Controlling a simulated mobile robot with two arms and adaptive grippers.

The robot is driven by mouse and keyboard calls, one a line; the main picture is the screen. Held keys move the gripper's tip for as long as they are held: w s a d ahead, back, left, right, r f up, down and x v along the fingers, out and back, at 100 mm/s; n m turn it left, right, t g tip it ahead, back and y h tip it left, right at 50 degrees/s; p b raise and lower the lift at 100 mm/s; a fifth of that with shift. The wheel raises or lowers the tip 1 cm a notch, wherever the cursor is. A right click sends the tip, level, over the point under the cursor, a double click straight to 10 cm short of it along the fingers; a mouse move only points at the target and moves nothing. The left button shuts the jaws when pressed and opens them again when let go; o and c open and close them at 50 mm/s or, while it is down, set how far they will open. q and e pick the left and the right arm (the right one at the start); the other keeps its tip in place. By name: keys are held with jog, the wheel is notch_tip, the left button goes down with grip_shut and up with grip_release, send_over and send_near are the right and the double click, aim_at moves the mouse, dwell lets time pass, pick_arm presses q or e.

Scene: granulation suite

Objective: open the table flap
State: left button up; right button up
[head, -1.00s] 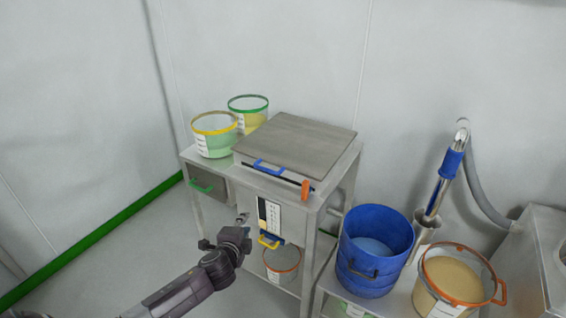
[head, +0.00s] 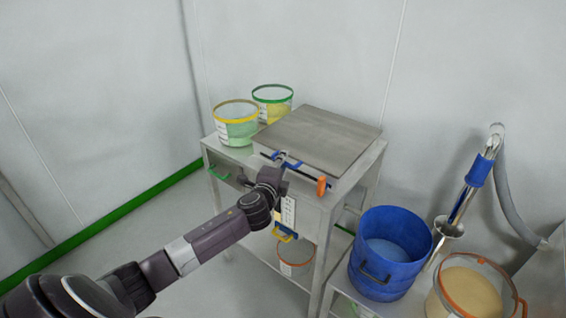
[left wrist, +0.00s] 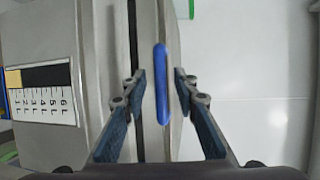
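The table flap (head: 325,138) is a flat grey-brown square lid lying closed on top of the steel table. Its blue handle (head: 293,163) is on the front edge, partly hidden by my gripper in the head view. My left gripper (head: 281,163) is at this handle. In the left wrist view the blue handle (left wrist: 161,95) runs upright between the two fingers of my left gripper (left wrist: 159,78). The fingers are open, with a gap visible on each side of the handle. My right gripper is not in view.
An orange latch (head: 322,186) sits at the flap's front right corner. A yellow-rimmed bucket (head: 236,124) and a green-rimmed bucket (head: 272,101) stand left of the flap. A blue drum (head: 390,252) and an orange-rimmed bucket (head: 470,290) stand at the right.

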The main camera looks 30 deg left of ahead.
pick_arm(q)
jog(key=shift+w, duration=0.25)
jog(key=shift+c, duration=0.5)
grip_shut()
